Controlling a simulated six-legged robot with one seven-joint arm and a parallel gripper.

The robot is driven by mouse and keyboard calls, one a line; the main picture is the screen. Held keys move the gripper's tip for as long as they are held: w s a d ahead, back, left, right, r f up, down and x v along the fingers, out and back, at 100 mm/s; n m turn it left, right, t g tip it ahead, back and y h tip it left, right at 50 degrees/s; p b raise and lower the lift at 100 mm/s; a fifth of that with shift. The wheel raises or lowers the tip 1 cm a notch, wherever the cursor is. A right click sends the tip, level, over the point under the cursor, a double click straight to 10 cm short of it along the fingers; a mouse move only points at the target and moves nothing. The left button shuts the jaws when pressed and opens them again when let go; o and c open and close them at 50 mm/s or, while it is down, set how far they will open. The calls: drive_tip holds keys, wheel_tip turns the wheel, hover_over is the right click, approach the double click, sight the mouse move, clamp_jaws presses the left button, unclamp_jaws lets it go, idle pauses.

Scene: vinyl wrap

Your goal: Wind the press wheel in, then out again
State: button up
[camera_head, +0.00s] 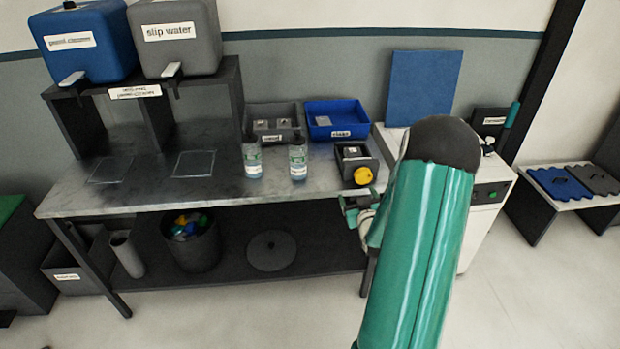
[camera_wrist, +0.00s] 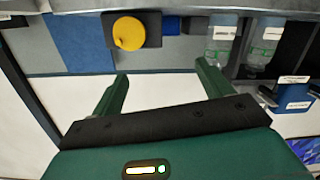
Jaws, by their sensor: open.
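The press is a small dark box (camera_head: 352,154) at the front right of the workbench, with a yellow wheel (camera_head: 363,176) on its front face. In the wrist view the yellow wheel (camera_wrist: 129,33) shows beyond my fingers, above and left of the middle, on the dark press body (camera_wrist: 154,27). My gripper (camera_wrist: 165,80) is open, with nothing between its two green fingers, and is apart from the wheel. In the head view my gripper (camera_head: 355,205) is just below the wheel, partly hidden by my green arm.
Two clear bottles (camera_head: 252,158) (camera_head: 298,160) stand left of the press. A grey tray (camera_head: 272,112) and a blue tray (camera_head: 352,107) lie behind. A white cabinet (camera_head: 484,215) stands right of the bench. The floor in front is clear.

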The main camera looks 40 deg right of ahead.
drive_tip(key=w+a+r+n+g+y, duration=0.2)
drive_tip(key=w+a+r+g+y, duration=0.1)
drive_tip(key=a+r, duration=0.9)
drive_tip(key=w+a, duration=0.1)
drive_tip(key=a, duration=0.2)
drive_tip(key=shift+r, duration=0.15)
drive_tip(key=shift+w, duration=0.1)
